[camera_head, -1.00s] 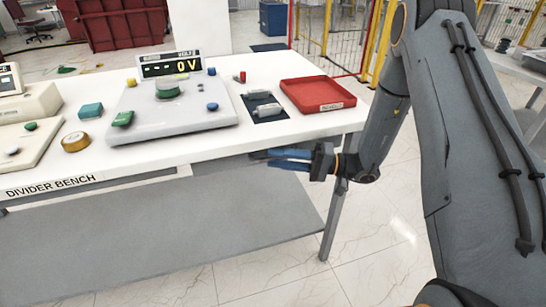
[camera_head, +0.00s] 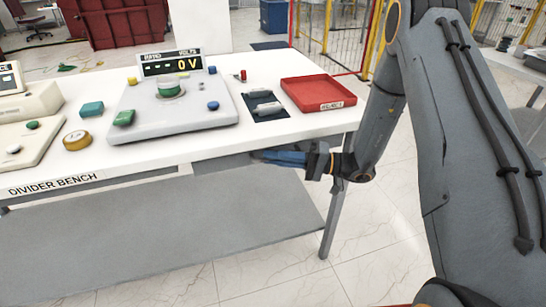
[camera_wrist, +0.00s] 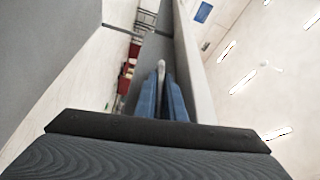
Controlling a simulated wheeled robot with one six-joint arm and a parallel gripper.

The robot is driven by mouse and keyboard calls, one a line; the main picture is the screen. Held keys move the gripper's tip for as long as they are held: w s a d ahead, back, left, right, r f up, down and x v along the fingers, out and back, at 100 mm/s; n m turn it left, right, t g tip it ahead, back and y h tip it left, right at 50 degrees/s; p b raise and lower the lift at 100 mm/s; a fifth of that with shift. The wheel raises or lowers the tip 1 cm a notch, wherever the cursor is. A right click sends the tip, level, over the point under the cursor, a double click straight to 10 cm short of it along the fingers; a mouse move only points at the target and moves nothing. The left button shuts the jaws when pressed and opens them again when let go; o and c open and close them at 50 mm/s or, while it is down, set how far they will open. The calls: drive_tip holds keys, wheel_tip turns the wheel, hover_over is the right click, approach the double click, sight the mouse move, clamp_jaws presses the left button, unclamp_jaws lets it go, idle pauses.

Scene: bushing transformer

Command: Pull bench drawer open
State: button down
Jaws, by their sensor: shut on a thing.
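The white bench (camera_head: 130,158), labelled "DIVIDER BENCH", has a grey drawer front (camera_head: 225,163) under the right part of its top. My gripper (camera_head: 262,156) is at the bench's front edge, just below the top. Its blue fingers reach toward the drawer front. In the wrist view the blue fingers (camera_wrist: 162,95) are close together around a small light handle end (camera_wrist: 161,66). The drawer front also shows as a grey surface beside them (camera_wrist: 150,60). The drawer looks closed or nearly so; its gap cannot be made out.
On the bench stand a grey test unit (camera_head: 175,128) with a "0 V" display (camera_head: 171,63), a yellow roll (camera_head: 77,140), a teal block (camera_head: 91,109), a black mat (camera_head: 264,105) and a red tray (camera_head: 318,94). A bench leg (camera_head: 333,225) is below my gripper. The floor in front is clear.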

drive_tip(key=s+d+p, duration=0.2)
drive_tip(key=s+d, duration=0.1)
drive_tip(key=s, duration=0.7)
drive_tip(key=s+d+p, duration=0.2)
drive_tip(key=s+d, duration=0.1)
drive_tip(key=s, duration=0.7)
drive_tip(key=shift+s+d, duration=0.15)
drive_tip(key=shift+s, duration=0.25)
drive_tip(key=c, duration=1.8)
unclamp_jaws()
drive_tip(key=shift+d, duration=0.1)
drive_tip(key=shift+c, duration=0.2)
drive_tip(key=d+b, duration=0.1)
drive_tip(key=d, duration=0.6)
drive_tip(key=shift+s+d+f, duration=0.25)
drive_tip(key=shift+s+f, duration=0.05)
drive_tip(key=shift+s, duration=0.1)
